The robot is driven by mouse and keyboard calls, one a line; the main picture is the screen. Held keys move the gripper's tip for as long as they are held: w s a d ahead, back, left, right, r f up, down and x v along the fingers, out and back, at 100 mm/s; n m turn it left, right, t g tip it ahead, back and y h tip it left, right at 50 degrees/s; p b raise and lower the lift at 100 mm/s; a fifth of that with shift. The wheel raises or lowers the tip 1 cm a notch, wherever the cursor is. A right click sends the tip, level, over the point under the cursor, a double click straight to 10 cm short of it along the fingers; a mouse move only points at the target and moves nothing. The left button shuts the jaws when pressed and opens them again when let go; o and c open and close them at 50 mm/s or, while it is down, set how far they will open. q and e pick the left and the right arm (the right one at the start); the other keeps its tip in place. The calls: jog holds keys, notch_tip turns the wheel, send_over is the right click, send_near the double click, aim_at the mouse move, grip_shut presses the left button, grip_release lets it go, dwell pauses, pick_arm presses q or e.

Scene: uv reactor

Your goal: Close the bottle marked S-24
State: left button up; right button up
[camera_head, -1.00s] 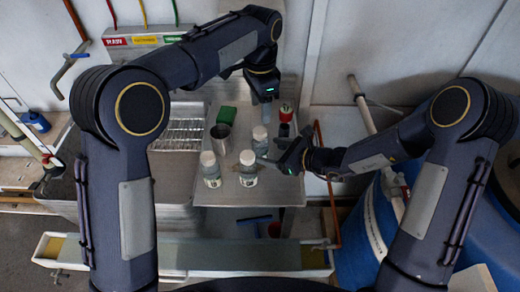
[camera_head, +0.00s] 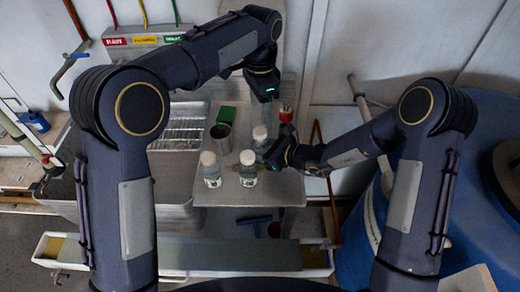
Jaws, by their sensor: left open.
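Three clear bottles with white tops stand on the grey worktop: a front left one (camera_head: 211,171), a front middle one (camera_head: 248,170) and a rear one (camera_head: 260,136). Their label text is too small to read, so I cannot tell which is S-24. My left gripper (camera_head: 265,98) is open, pointing down behind and above the rear bottle, apart from it. My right gripper (camera_head: 267,153) is just right of and in front of the rear bottle. Its fingers are largely hidden or blurred into the dark wrist, and I cannot tell whether it touches the bottle.
A red-topped container (camera_head: 286,113) stands at the back right. A wire rack (camera_head: 180,135) lies in the sink area at left. A large blue barrel (camera_head: 480,190) is at right.

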aim_at(260, 130)
grip_shut()
pick_arm(q)
jog(key=n, duration=0.5)
jog(key=shift+f, duration=0.1)
jog(key=n, duration=0.4)
jog(key=shift+n, duration=0.4)
jog(key=n, duration=0.6)
jog(key=shift+n, duration=0.3)
jog(key=n, duration=0.6)
jog(key=shift+f, duration=3.9)
